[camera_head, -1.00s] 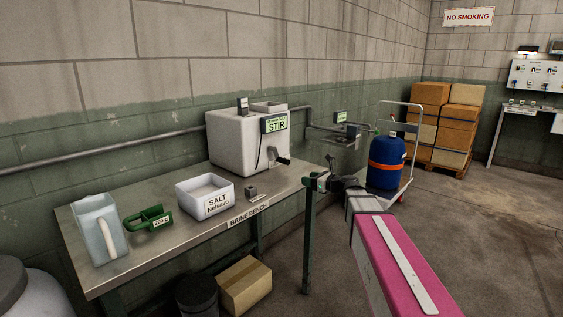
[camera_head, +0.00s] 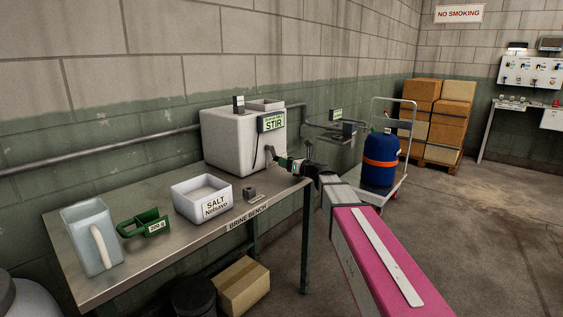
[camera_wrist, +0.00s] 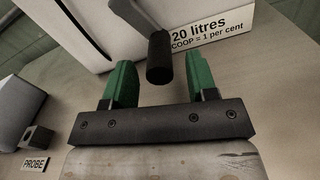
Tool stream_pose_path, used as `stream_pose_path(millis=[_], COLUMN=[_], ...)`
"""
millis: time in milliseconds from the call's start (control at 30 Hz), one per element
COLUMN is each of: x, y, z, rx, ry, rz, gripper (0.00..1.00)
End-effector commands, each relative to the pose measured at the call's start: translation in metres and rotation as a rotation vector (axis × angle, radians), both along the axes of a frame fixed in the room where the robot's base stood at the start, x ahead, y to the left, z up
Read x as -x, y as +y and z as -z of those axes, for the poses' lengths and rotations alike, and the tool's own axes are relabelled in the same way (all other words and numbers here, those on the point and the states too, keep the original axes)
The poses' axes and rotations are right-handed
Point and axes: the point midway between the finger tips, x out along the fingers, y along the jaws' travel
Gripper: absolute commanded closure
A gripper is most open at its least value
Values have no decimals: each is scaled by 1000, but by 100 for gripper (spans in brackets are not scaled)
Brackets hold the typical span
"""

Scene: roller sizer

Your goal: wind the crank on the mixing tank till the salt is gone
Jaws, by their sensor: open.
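The mixing tank (camera_head: 228,142) is a white box with a green STIR label at the back right of the brine bench. Its crank (camera_head: 270,152) sticks out from its right side. In the wrist view the crank's black upright handle (camera_wrist: 160,60) hangs from a grey arm (camera_wrist: 142,18). My gripper (camera_head: 286,162) is beside the crank. In the wrist view my open gripper (camera_wrist: 159,72) has one green finger on each side of the handle, with gaps showing on both sides. The inside of the tank and any salt in it are hidden.
The bench (camera_head: 150,238) also holds a clear jug (camera_head: 85,238), a green scoop (camera_head: 146,223), a salt tub (camera_head: 201,198) and a small grey block (camera_head: 249,192). A blue drum (camera_head: 380,160) on a trolley stands to the right. Open floor lies further right.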

Motion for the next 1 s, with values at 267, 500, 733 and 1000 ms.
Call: stream_pose_path(millis=[267,500,733,1000], x=[-18,-19,-19,-20], y=[23,26,25,25], z=[0,0,0,0], rx=[0,0,1,4], ry=[0,0,-1,-6], rz=[0,0,0,0], gripper=[47,47,86,96])
